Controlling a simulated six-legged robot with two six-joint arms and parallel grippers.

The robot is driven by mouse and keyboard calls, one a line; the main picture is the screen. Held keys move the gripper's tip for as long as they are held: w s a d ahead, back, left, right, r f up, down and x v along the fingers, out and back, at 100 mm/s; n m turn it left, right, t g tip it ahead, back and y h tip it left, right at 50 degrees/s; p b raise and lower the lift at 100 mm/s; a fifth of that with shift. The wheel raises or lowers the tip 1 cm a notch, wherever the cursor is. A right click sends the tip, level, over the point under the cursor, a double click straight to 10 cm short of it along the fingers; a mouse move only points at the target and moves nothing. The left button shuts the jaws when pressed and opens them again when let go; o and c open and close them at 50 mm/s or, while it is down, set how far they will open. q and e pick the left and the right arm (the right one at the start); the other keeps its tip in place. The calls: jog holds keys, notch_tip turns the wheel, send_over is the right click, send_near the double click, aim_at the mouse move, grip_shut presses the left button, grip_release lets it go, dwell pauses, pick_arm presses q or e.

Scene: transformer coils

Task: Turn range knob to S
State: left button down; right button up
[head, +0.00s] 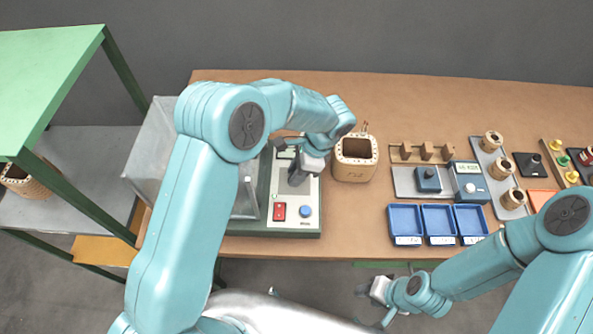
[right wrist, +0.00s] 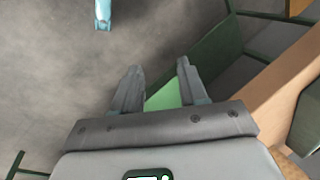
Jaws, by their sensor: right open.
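A blue meter (head: 470,183) with a small lit display stands on the right half of the bench, with a pale round knob on its face; its markings are too small to read. The green-framed machine (head: 294,226) has a light panel with a red switch (head: 280,211) and a round blue knob (head: 306,211). Which knob is the range knob I cannot tell. My left gripper (head: 298,172) hangs over the machine's panel; its jaws are too small to judge. My right gripper (head: 372,306) is in front of the bench, open and empty in the right wrist view (right wrist: 158,72).
A wound coil block (head: 354,172) stands right of the machine. Three blue trays (head: 423,208) line the front edge. Several small coils stand on a grey plate (head: 490,152) at right. A green shelf (head: 50,70) is at far left. Bare bench lies along the back.

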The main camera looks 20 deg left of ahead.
pick_arm(q)
jog(key=n+g+h+b, duration=0.1)
jog(key=n, duration=0.2)
jog(key=shift+w+n+b, duration=0.1)
jog(key=shift+n+b, duration=0.25)
jog(key=shift+n, duration=0.05)
jog(key=n+g+h+b, duration=0.1)
jog(key=n, duration=0.3)
jog(key=shift+a+n, duration=0.1)
jog(key=shift+n, duration=0.2)
jog(key=n+h, duration=0.1)
jog(key=n, duration=0.1)
jog(key=n+h+b, duration=0.1)
jog(key=n, duration=0.1)
jog(key=shift+w+a+r+n, duration=0.1)
jog(key=shift+a+n, duration=0.05)
jog(key=shift+n, duration=0.15)
jog(key=n+h, duration=0.2)
jog(key=n, duration=0.2)
jog(key=shift+a+n+b, duration=0.1)
jog(key=shift+n+b, duration=0.2)
jog(key=shift+n, duration=0.1)
jog(key=c, duration=0.9)
grip_release()
